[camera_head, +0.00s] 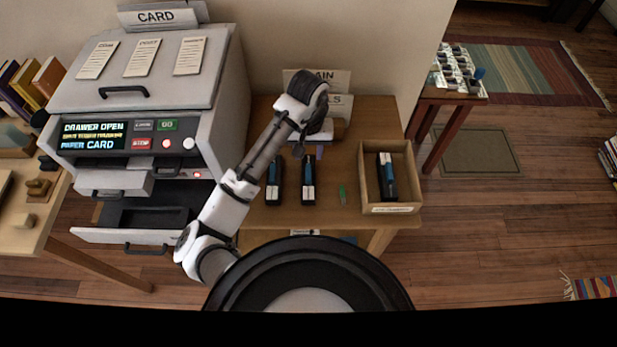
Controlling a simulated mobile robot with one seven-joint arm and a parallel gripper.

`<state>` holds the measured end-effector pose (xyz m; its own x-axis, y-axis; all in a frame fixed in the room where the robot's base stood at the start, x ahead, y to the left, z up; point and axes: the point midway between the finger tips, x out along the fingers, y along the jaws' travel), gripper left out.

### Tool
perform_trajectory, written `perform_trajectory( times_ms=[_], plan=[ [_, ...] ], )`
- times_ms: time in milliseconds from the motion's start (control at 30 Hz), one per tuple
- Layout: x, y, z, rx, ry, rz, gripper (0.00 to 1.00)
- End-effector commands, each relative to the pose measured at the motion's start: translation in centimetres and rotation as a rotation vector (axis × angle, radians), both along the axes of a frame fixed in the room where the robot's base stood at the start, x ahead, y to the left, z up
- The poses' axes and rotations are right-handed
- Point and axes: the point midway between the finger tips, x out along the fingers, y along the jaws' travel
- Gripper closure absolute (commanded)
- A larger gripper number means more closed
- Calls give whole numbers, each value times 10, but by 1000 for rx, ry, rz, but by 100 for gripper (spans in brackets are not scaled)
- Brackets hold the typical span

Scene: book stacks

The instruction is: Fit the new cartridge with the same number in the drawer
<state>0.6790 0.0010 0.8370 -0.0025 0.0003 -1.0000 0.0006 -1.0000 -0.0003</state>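The grey card machine (180,60) stands at left, and its screen (93,134) reads "DRAWER OPEN" and "PAPER CARD". Its lower drawer (135,236) is pulled out, with a dark interior that looks empty. Two black cartridges with blue and white labels, a left one (273,182) and a right one (308,182), lie side by side on the wooden table. A similar black cartridge (387,180) lies in an open wooden box (403,160) at right. Their numbers are too small to read. My gripper (299,151) hangs above the table behind the two cartridges; its fingers are too small to judge.
A small green item (342,193) lies between the right cartridge and the box. Signs (318,80), partly covered by my arm, stand at the table's back. A side table (455,95) with small items is at right. A wooden desk (35,215) is at far left.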

Motion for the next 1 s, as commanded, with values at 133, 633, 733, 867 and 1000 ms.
perform_trajectory(
  times_ms=[133, 633, 733, 867, 1000],
  plan=[
    [0, 0, -26, 1, -1, -1, 60],
    [0, 0, -49, 1, -3, 1, 60],
    [-1, 0, -61, 1, -2, -1, 60],
    [-2, 0, -78, 1, -3, 0, 60],
    [-2, -1, -88, 1, -1, -1, 60]
  ],
)
